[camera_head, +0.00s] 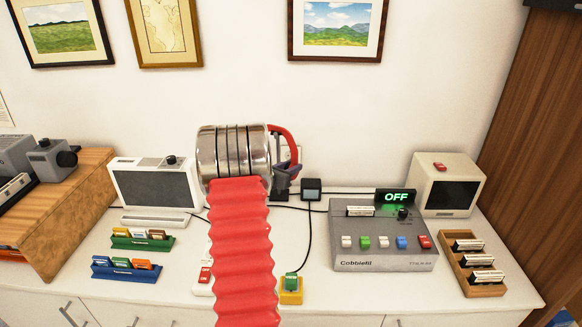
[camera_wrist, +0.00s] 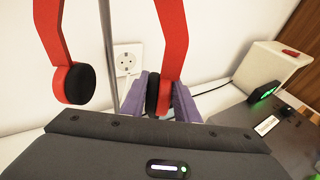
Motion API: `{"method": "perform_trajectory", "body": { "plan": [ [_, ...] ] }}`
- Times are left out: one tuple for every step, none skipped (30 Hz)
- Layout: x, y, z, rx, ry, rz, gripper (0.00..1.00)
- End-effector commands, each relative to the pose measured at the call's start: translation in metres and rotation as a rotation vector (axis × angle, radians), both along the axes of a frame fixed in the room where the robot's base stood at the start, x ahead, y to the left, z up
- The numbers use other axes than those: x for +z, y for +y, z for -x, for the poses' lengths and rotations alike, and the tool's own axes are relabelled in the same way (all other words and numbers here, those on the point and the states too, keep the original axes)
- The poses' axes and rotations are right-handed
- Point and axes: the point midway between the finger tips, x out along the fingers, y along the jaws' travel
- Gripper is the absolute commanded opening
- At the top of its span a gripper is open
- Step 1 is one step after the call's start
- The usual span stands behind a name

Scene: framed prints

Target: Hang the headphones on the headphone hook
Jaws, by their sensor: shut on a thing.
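The red headphones with black ear pads (camera_wrist: 172,40) hang down into the wrist view; their left pad is free. My gripper (camera_wrist: 165,100), with purple fingers, is shut on them at the right ear cup. A thin grey upright pole (camera_wrist: 108,50) stands between the two ear cups in the wrist view. Its top is out of view, so I cannot see the hook or whether the band touches it.
A wall socket (camera_wrist: 128,57) is behind the headphones. A small black box (camera_head: 312,190) with cables stands right of my wrist. A grey button console (camera_head: 383,262) and a cream monitor (camera_head: 447,185) are farther right. A white screen device (camera_head: 155,187) is left. Framed prints hang above.

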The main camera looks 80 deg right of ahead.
Motion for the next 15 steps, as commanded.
{"method": "perform_trajectory", "body": {
  "plan": [
    [0.0007,-0.0001,-0.0001,0.000,-0.001,0.001,0.01],
    [0.0008,-0.0001,-0.0001,0.000,-0.001,0.001,0.01],
    [0.0008,-0.0001,-0.0001,0.000,-0.001,0.001,0.01],
    [0.0008,-0.0002,-0.0002,0.000,-0.001,0.001,0.01],
    [0.0007,-0.0001,-0.0001,0.000,-0.001,0.001,0.01],
    [0.0008,-0.0001,-0.0001,0.000,-0.001,0.001,0.01],
    [0.0008,-0.0001,-0.0001,0.000,-0.001,0.001,0.30],
    [0.0008,0.0000,-0.0001,0.000,-0.001,0.001,0.32],
    [0.0007,0.0000,-0.0001,0.000,0.000,0.001,0.35],
    [0.0007,0.0000,-0.0001,0.000,0.000,0.001,0.37],
    [0.0006,0.0000,-0.0001,0.000,0.000,0.001,0.39],
    [0.0006,-0.0001,-0.0001,0.000,0.000,0.001,0.42],
    [0.0005,-0.0001,-0.0001,0.000,0.000,0.001,0.44],
    [0.0005,-0.0001,-0.0001,0.000,0.000,0.001,0.46],
    [0.0004,0.0000,-0.0001,0.000,0.000,0.001,0.49]
  ]
}}
